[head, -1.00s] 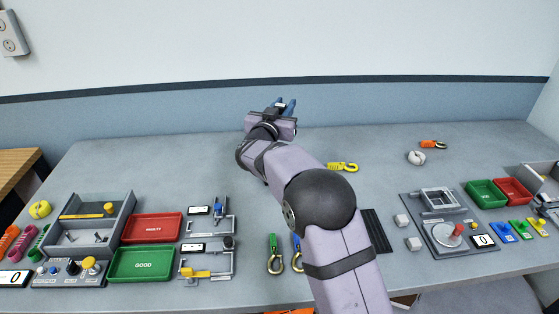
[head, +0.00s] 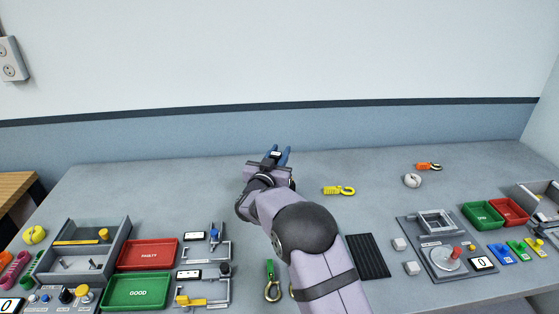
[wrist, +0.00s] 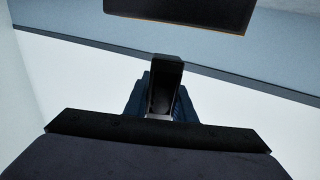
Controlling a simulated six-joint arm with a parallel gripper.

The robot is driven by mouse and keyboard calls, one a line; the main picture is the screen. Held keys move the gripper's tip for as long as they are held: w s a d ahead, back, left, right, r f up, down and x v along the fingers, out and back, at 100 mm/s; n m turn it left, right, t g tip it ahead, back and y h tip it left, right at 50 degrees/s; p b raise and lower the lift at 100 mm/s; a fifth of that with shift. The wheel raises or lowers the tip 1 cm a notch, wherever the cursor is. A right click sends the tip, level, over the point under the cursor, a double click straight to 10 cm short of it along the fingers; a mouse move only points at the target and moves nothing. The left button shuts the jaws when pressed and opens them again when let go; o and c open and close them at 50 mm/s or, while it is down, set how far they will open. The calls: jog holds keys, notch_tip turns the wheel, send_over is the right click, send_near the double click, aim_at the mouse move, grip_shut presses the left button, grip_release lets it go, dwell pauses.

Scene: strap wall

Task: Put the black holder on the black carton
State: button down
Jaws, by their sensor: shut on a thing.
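My gripper (head: 281,156) points away toward the back wall in the head view, its blue fingers showing beyond my wrist. In the wrist view its fingers (wrist: 160,98) are shut on a dark, upright piece, the black holder (wrist: 166,72). The head view shows only a small dark and pale bit between the fingers. A black block with a tan edge (wrist: 180,12) is cut off at the top of the wrist view, apart from the holder. It may be the black carton, but I cannot tell. I cannot make out a carton in the head view; my arm hides part of the table.
A yellow hook (head: 339,190), an orange hook (head: 428,167) and a white ring (head: 412,181) lie right of my arm. A ribbed black mat (head: 368,257) lies nearer. Red (head: 147,254) and green (head: 138,292) trays are at left. The back-left table is clear.

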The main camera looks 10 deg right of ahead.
jog(key=shift+f, duration=1.25)
jog(key=shift+f, duration=0.15)
jog(key=c, duration=1.5)
grip_release()
jog(key=b+v, duration=0.2)
jog(key=v, duration=1)
